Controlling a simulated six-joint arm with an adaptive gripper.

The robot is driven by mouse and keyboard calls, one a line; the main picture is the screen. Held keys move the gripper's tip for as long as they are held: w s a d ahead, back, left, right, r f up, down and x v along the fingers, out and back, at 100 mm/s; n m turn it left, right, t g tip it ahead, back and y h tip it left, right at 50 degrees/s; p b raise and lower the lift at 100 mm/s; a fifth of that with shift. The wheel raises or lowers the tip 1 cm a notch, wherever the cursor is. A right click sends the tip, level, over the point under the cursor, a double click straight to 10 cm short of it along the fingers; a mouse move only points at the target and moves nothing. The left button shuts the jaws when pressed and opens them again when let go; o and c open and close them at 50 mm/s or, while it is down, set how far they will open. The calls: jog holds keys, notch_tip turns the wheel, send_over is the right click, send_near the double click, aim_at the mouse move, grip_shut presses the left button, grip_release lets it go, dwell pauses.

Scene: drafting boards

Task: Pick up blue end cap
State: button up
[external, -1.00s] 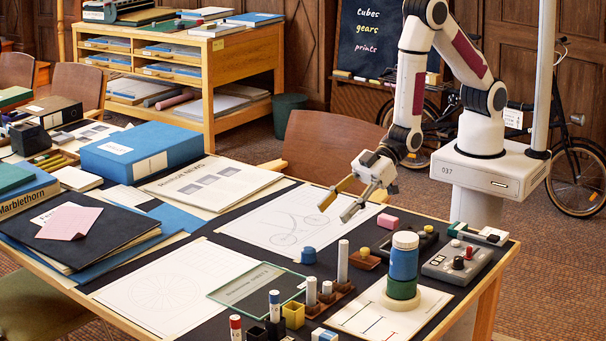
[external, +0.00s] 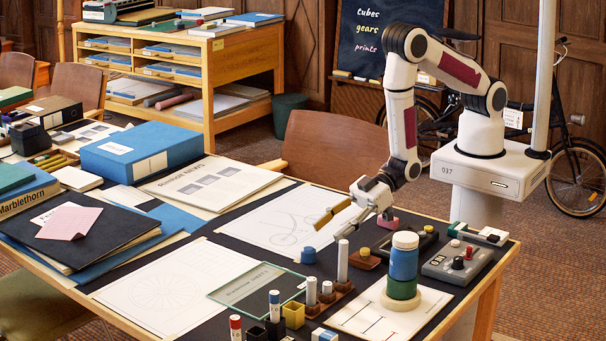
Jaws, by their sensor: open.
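A small blue cylindrical piece (external: 308,255), which looks like the blue end cap, stands on the dark mat beside the white drawing sheet, left of a white upright tube (external: 342,260). My gripper (external: 329,231) is open and empty, tilted downward over the edge of the drawing sheet. Its fingertips are above and a little right of the blue cap in the picture, apart from it. The exact height above the mat cannot be told.
A jar with blue and green bands (external: 403,264) and a grey control box (external: 457,262) stand at the right. A glass plate (external: 254,284) lies in front of the cap. A pink block (external: 388,223) sits behind my gripper. The drawing sheet (external: 262,230) is otherwise clear.

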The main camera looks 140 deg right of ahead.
aim_at(311, 247)
jog(key=shift+w, duration=0.1)
jog(key=shift+x, duration=1.25)
jog(key=shift+a+x, duration=0.1)
jog(key=shift+x, duration=1.2)
jog(key=shift+a+x, duration=0.15)
jog(key=shift+x, duration=1.1)
jog(key=shift+f, duration=0.1)
jog(key=c, duration=1.2)
